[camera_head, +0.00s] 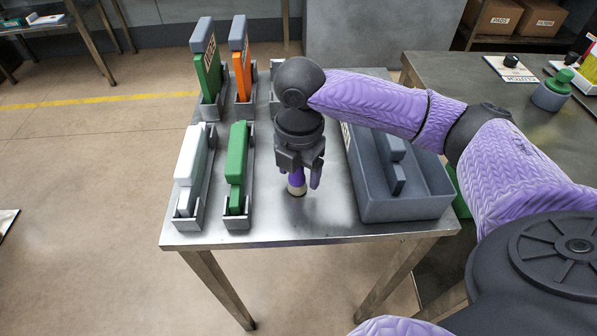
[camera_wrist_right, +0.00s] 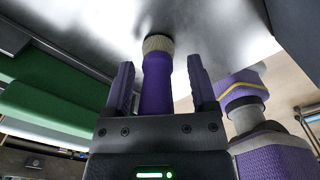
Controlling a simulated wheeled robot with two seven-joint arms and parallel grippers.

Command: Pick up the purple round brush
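The purple round brush (camera_wrist_right: 157,82) is upright between the fingers of my right gripper (camera_wrist_right: 160,85), its pale bristles down at the metal tabletop. In the wrist view a gap shows between the brush and each finger, so the gripper is open around it. In the head view, the brush (camera_head: 297,188) shows only in its lower part below my right gripper (camera_head: 304,182); the rest is hidden by the gripper. My left gripper is not in view.
White (camera_head: 188,160) and green (camera_head: 236,160) blocks stand in grey holders left of the brush. Another green block (camera_head: 207,72) and an orange one (camera_head: 241,70) stand behind. A grey bin (camera_head: 405,208) is close on the right. The tabletop's front strip (camera_head: 280,228) is clear.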

